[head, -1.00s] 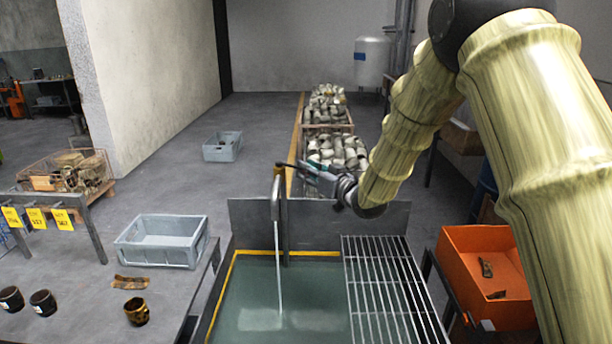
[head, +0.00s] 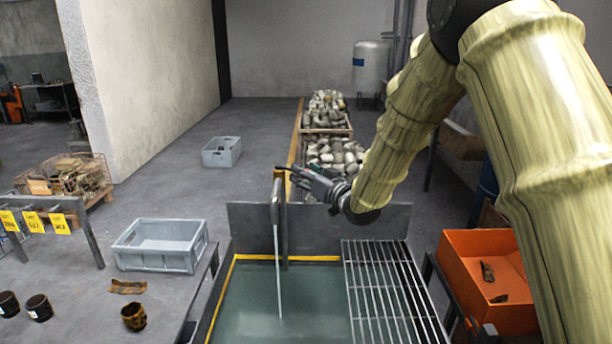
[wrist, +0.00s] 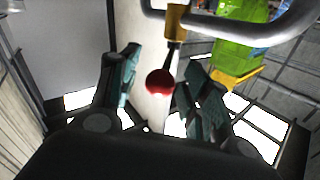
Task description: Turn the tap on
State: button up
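The tap (head: 276,200) is a grey upright spout at the back edge of the green-bottomed basin (head: 300,295). A thin, slightly slanted stream of water (head: 279,275) runs from it into the basin. In the wrist view, the tap's curved pipe (wrist: 255,33) crosses the top, with a brass piece (wrist: 175,22) and a dark lever ending in a red knob (wrist: 159,82). My gripper (wrist: 163,65) is open, with its teal fingers on either side of the lever and knob. In the head view, my gripper (head: 294,172) is at the tap's top; contact cannot be made out.
A metal drain grid (head: 393,295) covers the basin's right side. An orange bin (head: 470,250) stands further right. A grey crate (head: 160,258) and several dark cups are on the left table. A dark back panel (head: 385,218) rises behind the basin.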

jog(key=shift+s+d, duration=0.1)
jog(key=shift+s, duration=0.05)
jog(key=v, duration=1.1)
jog(key=shift+s+d, duration=0.2)
jog(key=shift+s, duration=0.15)
